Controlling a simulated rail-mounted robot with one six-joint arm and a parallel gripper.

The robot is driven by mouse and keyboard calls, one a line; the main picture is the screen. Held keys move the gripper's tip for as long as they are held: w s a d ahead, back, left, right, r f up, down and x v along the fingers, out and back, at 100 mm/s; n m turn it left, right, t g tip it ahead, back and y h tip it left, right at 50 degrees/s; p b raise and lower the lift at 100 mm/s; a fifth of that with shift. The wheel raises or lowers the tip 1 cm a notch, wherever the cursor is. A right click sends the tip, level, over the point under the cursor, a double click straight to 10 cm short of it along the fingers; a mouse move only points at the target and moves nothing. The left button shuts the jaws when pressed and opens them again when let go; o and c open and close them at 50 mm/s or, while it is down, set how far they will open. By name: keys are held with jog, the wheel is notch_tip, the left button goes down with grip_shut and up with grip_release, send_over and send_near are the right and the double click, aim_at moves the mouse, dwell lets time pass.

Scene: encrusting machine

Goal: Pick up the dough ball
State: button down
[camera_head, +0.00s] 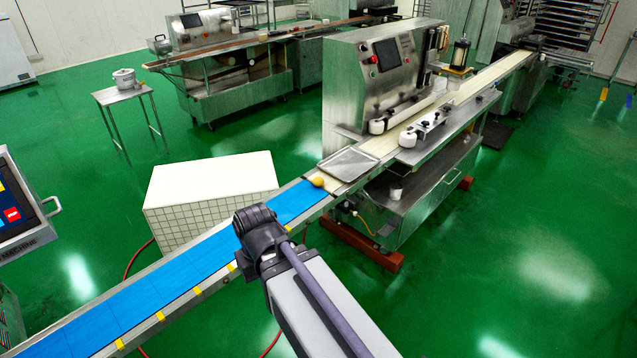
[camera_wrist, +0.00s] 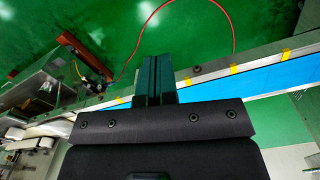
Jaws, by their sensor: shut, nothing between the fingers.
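The dough ball (camera_head: 318,182) is small, round and tan. In the head view it rests at the far end of the blue conveyor belt (camera_head: 205,258), by the encrusting machine. It does not show in the wrist view. My gripper shows in the wrist view (camera_wrist: 157,68) with its two dark fingers together and nothing between them. In the head view my dark wrist covers part of the belt, nearer the camera and left of the ball; the fingers cannot be made out there. The blue belt also crosses the wrist view (camera_wrist: 265,82) on the right.
The steel encrusting machine (camera_head: 345,90) stands beyond the ball, with a flat metal tray (camera_head: 347,163) beside the belt end. A white tiled block (camera_head: 212,190) stands left of the belt. A red hose (camera_wrist: 185,3) lies on the green floor.

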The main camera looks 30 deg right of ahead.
jog(key=c, duration=1.9)
grip_release()
jog(key=o, duration=1.4)
jog(key=shift+d, duration=0.1)
